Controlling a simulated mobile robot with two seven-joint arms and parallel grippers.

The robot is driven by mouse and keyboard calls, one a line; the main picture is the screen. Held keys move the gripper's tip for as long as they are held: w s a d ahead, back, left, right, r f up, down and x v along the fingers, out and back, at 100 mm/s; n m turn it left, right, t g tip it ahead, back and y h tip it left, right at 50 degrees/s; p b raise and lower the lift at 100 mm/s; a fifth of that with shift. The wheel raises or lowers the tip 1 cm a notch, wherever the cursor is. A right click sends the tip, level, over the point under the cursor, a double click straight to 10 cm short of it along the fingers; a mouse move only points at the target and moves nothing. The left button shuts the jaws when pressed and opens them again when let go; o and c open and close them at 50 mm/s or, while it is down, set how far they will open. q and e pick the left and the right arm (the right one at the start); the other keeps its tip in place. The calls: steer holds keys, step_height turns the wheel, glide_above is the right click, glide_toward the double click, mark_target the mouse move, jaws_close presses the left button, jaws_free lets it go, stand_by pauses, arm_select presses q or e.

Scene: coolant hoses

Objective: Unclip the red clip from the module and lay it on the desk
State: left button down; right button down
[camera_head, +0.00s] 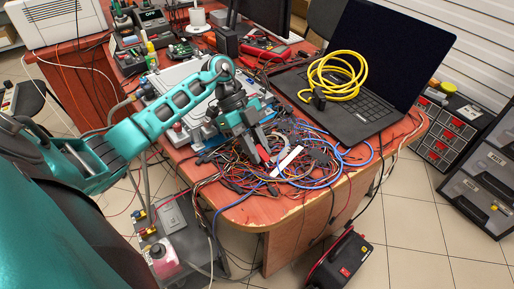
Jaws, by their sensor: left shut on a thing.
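My left gripper (258,148) reaches down over the desk (300,205) near its front edge, with its fingertips low among tangled wires. It is shut on a small red piece, which looks like the red clip (263,154). The fingers cover part of the clip, and I cannot tell whether it touches anything below. A pale boxy unit with blue edges (180,78), perhaps the module, sits behind my left arm and is partly hidden by it. My right gripper is not in view.
Coloured wires cover the desk around my gripper. A white strip (287,160) lies just right of the fingertips. A black laptop (350,118) with a coiled yellow hose (335,77) stands at the right. The desk's front corner (250,213) is mostly bare.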

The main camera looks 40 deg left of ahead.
arm_select(q)
steer(key=shift+f, duration=0.1)
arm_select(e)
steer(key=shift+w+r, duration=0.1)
arm_select(q)
steer(key=c, duration=0.9)
jaws_free()
steer(key=shift+o, duration=0.2)
steer(key=p+v, duration=0.1)
steer(key=v, duration=1.2)
steer(key=shift+p, duration=0.35)
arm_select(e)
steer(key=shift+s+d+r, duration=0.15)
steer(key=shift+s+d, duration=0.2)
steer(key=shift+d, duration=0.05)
arm_select(q)
steer(key=shift+d, duration=0.15)
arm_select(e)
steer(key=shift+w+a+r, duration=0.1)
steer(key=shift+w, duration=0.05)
